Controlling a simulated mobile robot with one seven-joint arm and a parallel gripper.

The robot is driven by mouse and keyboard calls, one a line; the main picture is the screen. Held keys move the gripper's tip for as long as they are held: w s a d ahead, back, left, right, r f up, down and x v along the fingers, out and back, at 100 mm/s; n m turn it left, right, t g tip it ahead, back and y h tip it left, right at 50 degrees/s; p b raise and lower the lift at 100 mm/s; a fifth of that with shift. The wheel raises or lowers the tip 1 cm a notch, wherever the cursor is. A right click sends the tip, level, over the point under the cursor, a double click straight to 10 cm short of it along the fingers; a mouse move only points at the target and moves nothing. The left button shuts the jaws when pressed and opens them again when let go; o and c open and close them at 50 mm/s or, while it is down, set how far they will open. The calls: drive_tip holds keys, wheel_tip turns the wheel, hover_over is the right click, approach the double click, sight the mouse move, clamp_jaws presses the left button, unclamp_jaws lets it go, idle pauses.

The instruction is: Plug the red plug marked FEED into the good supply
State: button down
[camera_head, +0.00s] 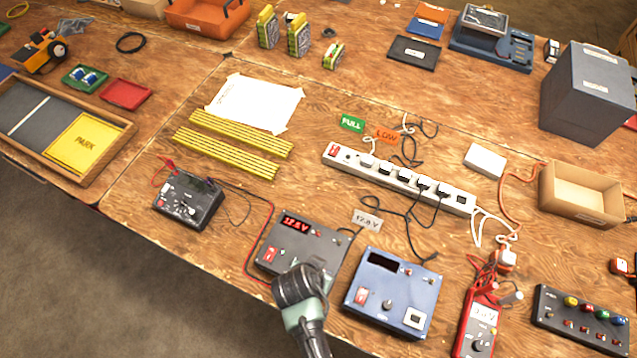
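Two bench supplies stand at the front of the bench. The dark grey supply (326,246) has a lit red display and a red switch. The blue supply (410,291) to its right has a dark display and a red switch. A red lead (269,228) runs from near a small black box (188,202) down beside the grey supply. I cannot make out a red plug marked FEED; small markings are unreadable. My gripper (299,284) is over the front of the grey supply, hiding part of it.
A white power strip (342,159) with several plugs lies behind the supplies. A red meter (478,334) and a button box (580,319) stand at right. An orange-white plug (505,258) lies near the meter.

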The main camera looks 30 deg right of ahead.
drive_tip(key=shift+f, duration=0.5)
idle(1.3)
drive_tip(key=shift+c, duration=0.6)
unclamp_jaws()
drive_tip(key=shift+r, duration=0.1)
drive_tip(key=shift+r+p, duration=3.4)
drive_tip(key=shift+r, duration=0.25)
